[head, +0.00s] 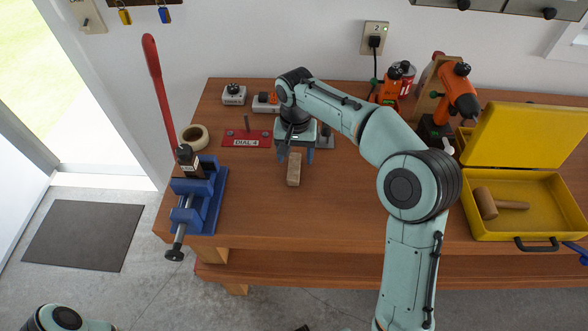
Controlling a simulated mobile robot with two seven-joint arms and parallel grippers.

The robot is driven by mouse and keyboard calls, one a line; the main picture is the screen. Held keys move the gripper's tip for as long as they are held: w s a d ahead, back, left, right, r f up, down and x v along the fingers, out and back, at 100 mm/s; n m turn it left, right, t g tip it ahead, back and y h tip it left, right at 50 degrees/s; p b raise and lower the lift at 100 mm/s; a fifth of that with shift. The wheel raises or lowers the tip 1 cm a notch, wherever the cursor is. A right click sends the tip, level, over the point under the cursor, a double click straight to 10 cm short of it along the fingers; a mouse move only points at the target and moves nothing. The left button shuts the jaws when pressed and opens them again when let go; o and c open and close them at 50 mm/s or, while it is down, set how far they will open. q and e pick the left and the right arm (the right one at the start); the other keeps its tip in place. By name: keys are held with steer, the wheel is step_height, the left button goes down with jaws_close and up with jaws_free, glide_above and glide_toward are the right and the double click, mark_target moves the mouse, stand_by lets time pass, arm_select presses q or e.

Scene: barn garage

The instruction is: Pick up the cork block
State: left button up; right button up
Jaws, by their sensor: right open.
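The cork block (294,171) is a small tan-brown oblong lying on the wooden workbench (330,220), left of its middle. My right arm reaches over the bench from the lower right. My right gripper (295,160) is open at the far end of the block, with blue fingertips showing on both sides of it. I cannot tell whether the fingers touch the block. The gripper hides what lies just behind the block. Only a part of my left arm shows at the bottom left corner; its gripper is out of view.
A red DIAL 4 plate (246,140) and a tape roll (194,137) lie to the left. A blue vise (203,195) is at the left edge. A yellow toolbox (500,228) with a mallet (495,204) stands right. An orange drill (459,92) stands behind. The front middle is clear.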

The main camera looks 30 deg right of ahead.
mark_target(294, 165)
steer(key=f, duration=0.5)
steer(key=shift+w, duration=0.3)
steer(key=shift+c, duration=0.3)
steer(key=c, duration=1.1)
